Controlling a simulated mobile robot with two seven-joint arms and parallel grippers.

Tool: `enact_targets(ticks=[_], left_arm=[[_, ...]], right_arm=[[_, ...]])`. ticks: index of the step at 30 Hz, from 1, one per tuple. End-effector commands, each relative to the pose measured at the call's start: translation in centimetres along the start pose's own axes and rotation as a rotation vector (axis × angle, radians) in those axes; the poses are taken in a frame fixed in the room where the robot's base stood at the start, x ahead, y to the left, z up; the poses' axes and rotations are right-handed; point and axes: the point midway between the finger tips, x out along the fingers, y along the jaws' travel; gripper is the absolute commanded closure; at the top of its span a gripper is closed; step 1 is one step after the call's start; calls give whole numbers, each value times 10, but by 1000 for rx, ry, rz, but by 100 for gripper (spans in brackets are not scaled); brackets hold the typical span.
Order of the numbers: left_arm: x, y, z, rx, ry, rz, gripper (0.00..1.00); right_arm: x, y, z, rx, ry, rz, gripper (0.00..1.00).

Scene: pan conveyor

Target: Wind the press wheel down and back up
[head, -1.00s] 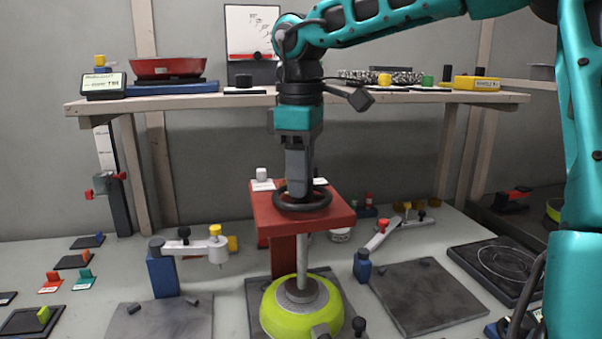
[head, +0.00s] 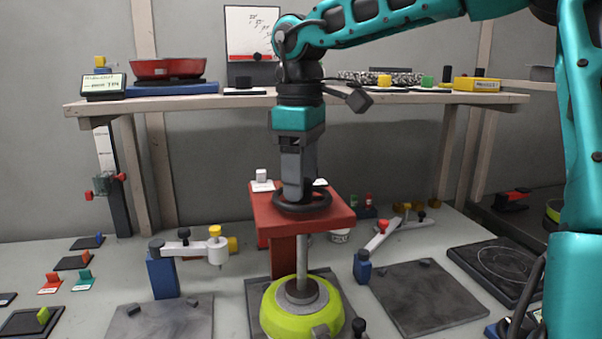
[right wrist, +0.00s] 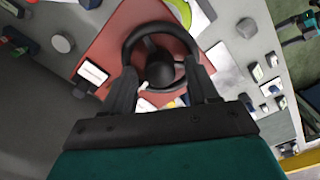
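The press wheel (head: 318,207) is a black handwheel on top of the red press (head: 338,217). My right gripper (head: 300,198) comes straight down onto the wheel. In the right wrist view its two fingers (right wrist: 163,82) stand wide apart, one against each side of the wheel rim (right wrist: 162,24), with the hub between them. I take it as closed across the wheel; exact contact is hard to see. The press's grey rod (head: 302,252) runs down to a dark round foot on a lime-green pan (head: 273,312), which lies dome up. My left gripper is not in view.
Blue-based arm fixtures stand left (head: 163,272) and right (head: 362,266) of the press, near dark plates. A wooden shelf (head: 222,102) behind holds a red pan (head: 167,68) on a scale. My right arm spans the upper right. Small coloured blocks lie at left.

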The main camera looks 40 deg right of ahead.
Motion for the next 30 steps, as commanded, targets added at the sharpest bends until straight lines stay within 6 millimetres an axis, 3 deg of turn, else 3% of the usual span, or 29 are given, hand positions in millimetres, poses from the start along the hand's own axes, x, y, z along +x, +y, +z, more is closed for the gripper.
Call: enact_targets(ticks=[11, 24, 30], left_arm=[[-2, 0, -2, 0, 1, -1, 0], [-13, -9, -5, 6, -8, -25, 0], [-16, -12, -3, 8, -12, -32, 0]], right_arm=[[-10, 0, 0, 0, 2, 1, 39], [-101, 0, -1, 0, 3, 0, 39], [-125, 0, 0, 0, 1, 0, 39]])
